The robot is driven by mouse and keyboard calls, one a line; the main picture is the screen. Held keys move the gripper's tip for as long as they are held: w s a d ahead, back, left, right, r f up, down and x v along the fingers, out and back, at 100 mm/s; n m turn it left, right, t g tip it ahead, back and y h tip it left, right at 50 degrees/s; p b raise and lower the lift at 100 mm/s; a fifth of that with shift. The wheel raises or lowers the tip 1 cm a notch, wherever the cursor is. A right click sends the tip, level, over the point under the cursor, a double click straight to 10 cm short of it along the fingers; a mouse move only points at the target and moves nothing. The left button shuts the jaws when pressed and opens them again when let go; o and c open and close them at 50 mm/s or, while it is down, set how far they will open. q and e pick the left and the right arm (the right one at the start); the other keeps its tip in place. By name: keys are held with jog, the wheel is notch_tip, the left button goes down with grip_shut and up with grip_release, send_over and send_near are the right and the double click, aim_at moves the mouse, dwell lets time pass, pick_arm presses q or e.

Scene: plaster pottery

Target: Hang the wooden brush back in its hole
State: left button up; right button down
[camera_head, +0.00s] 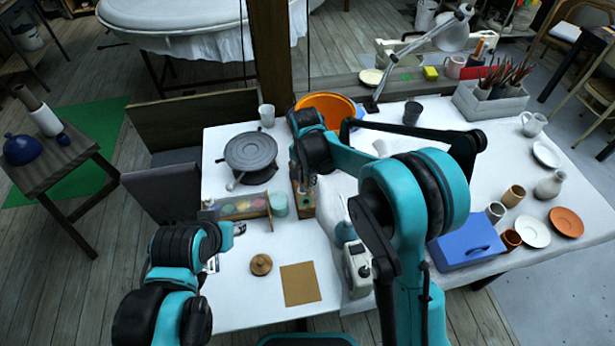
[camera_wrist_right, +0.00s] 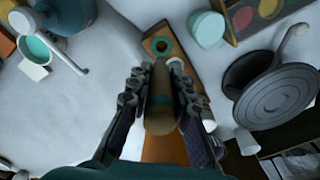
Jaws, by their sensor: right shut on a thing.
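The wooden brush (camera_wrist_right: 160,100) is between the fingers of my right gripper (camera_wrist_right: 161,88), which is shut on it. In the head view my right gripper (camera_head: 306,172) is above the wooden holder (camera_head: 304,205), partly hidden by my arm. The holder also shows in the wrist view, running under the brush. Its round hole (camera_wrist_right: 161,46), with a teal rim, lies just beyond the brush's end in that picture. The brush looks apart from the hole. My left gripper (camera_head: 226,246) is empty at the table's left edge, with its finger parts spread.
A teal cup (camera_head: 278,205) and a paint box (camera_head: 242,207) stand beside the holder. A grey turntable (camera_head: 251,152) and an orange bowl (camera_head: 326,106) are behind. A brown square (camera_head: 300,284) and a wooden lid (camera_head: 261,265) lie in front.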

aim_at(305, 187)
jog(key=shift+a+f+b, duration=0.45)
jog(key=shift+f+b, duration=0.05)
jog(key=shift+f, duration=0.25)
jog(key=shift+d+f+b, duration=0.15)
jog(key=shift+f+b, duration=0.4)
jog(key=shift+f, duration=0.65)
pick_arm(q)
jog(key=shift+a+f, duration=0.2)
jog(key=shift+f, duration=0.45)
jog(key=shift+a+f, duration=0.15)
jog(key=shift+f, duration=0.45)
jog(key=shift+f+b, duration=1.75)
jog(key=shift+b, duration=0.2)
pick_arm(e)
jog(key=shift+f, duration=2.3)
pick_arm(q)
jog(key=shift+f, duration=0.2)
pick_arm(e)
jog(key=shift+f, duration=0.25)
jog(key=c, duration=1.3)
grip_release()
